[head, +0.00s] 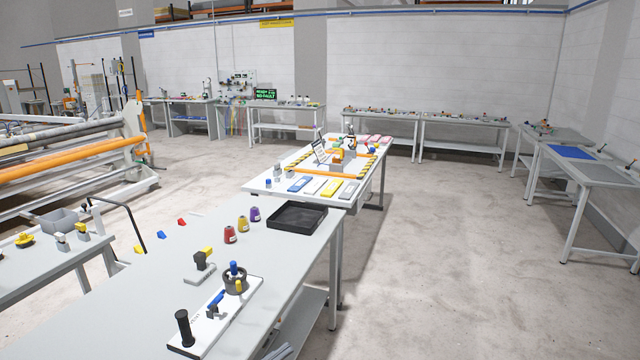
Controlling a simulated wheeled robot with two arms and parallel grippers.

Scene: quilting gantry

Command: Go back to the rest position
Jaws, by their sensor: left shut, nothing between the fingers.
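Only a small grey piece of my left gripper (279,352) seems to show, at the bottom edge beside the near table (265,290). It is cut off by the frame, shut, with nothing seen held. It is apart from the items on the table top. My right gripper is out of view.
A second table (260,183) stands behind. Floor on the right (450,270) is clear; a roller gantry (70,165) stands left.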

